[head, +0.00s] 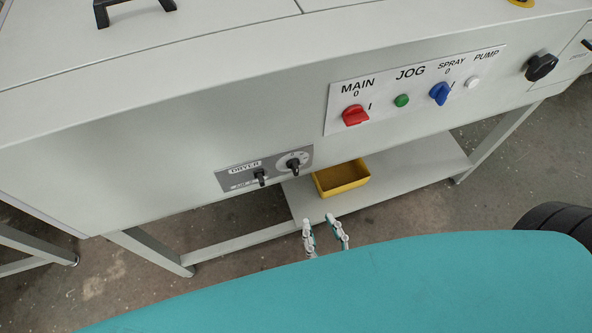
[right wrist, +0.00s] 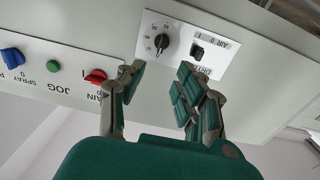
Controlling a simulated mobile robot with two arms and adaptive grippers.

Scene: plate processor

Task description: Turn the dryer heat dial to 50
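The dryer heat dial (head: 294,165) is a black knob on a round pale scale. It sits at the right of the grey dryer panel (head: 225,181) on the machine's front. The right wrist view shows the dial (right wrist: 163,43) upside down; its numbers are too small to read surely. My right gripper (head: 320,220) is open and empty, in front of the machine and below the dial in the head view. In the right wrist view its spread fingertips (right wrist: 160,70) lie apart from the dial, with the dial between and beyond them. My left gripper is not in view.
A black dryer switch (head: 260,177) sits left of the dial. A control panel has a red main switch (head: 355,115), green jog button (head: 401,100) and blue spray switch (head: 439,93). A yellow bin (head: 342,190) stands on the lower shelf (head: 412,170).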

